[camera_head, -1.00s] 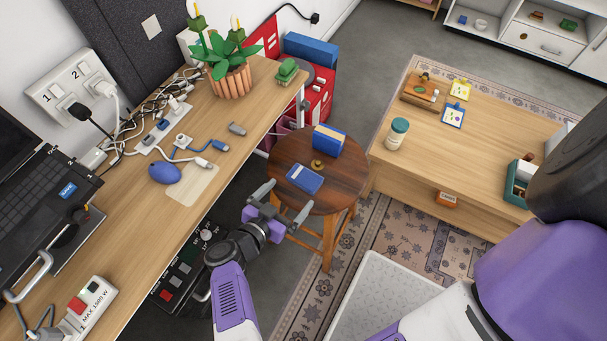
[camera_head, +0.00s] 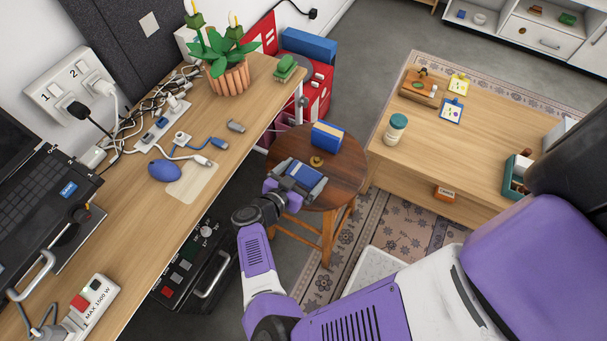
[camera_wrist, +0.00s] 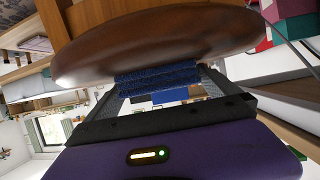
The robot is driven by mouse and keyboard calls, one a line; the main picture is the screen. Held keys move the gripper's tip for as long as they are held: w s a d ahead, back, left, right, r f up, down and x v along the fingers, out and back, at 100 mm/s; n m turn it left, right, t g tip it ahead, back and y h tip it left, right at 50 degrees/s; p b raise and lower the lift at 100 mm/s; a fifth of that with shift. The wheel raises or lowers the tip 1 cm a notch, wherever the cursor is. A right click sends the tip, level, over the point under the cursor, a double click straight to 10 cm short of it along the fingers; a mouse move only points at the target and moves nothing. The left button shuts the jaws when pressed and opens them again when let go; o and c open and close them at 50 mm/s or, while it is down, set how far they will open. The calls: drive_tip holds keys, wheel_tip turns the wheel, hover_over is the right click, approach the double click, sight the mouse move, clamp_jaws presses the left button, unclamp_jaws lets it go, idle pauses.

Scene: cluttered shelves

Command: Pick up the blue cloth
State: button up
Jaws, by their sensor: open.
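The blue cloth (camera_head: 304,173) lies folded on the round wooden stool (camera_head: 340,190), near the side closest to me. My gripper (camera_head: 300,177) is at the cloth with its jaws open, one finger on each side of it. In the wrist view the blue cloth (camera_wrist: 158,77) shows between the two fingers of my gripper (camera_wrist: 160,83), against the stool's rim. I cannot tell whether the fingers touch it. The gripper hides part of the cloth in the head view.
On the stool, a small brass-coloured ring-like object (camera_head: 317,161) and a blue and cream box (camera_head: 327,136) stand just behind the cloth. A cluttered desk (camera_head: 130,235) is to the left. A low wooden table (camera_head: 480,130) is to the right.

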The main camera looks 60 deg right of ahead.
drive_tip(key=c, duration=1.1)
drive_tip(key=shift+r, duration=0.15)
